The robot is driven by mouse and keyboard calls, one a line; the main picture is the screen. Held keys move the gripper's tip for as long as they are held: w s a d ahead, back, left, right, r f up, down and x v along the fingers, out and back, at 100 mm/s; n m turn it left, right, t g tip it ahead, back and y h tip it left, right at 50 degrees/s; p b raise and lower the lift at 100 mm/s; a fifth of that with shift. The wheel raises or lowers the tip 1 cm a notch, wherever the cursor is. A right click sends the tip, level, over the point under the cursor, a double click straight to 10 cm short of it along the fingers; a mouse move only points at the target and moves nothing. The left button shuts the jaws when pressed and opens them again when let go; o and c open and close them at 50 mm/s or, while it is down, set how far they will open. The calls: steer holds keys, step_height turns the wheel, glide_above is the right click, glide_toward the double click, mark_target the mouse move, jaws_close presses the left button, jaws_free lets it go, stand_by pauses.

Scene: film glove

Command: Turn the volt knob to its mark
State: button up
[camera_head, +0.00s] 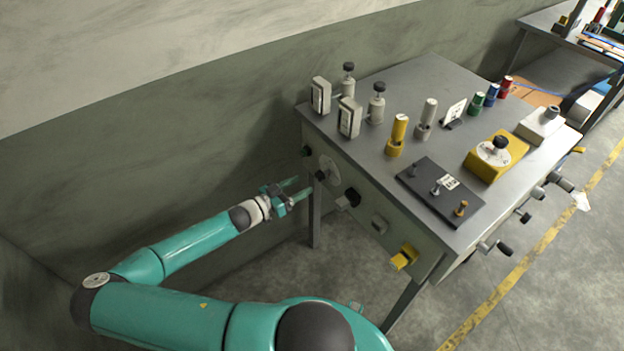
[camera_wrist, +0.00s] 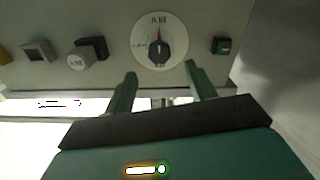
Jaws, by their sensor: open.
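The volt knob looks to be the black knob (camera_wrist: 159,50) on a round white dial plate (camera_wrist: 142,27) on the bench's front panel. A thin red line shows just above the knob in the wrist view. Small lettering is too blurred to read, and I cannot tell exactly where the pointer stands. In the head view the dial (camera_head: 332,166) is near the panel's left end. My gripper (camera_wrist: 161,72) is open and empty, its two green fingers pointing at the panel just below the knob, apart from it. In the head view my gripper (camera_head: 303,187) is left of the panel.
A green button (camera_wrist: 222,45) sits right of the dial in the wrist view. A black-backed grey knob (camera_wrist: 82,55) and a grey square fitting (camera_wrist: 38,51) are to its left. The metal bench (camera_head: 375,90) carries several posts and boxes. A wall stands behind my arm.

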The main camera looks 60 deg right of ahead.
steer(key=v, duration=0.5)
stand_by(0.3)
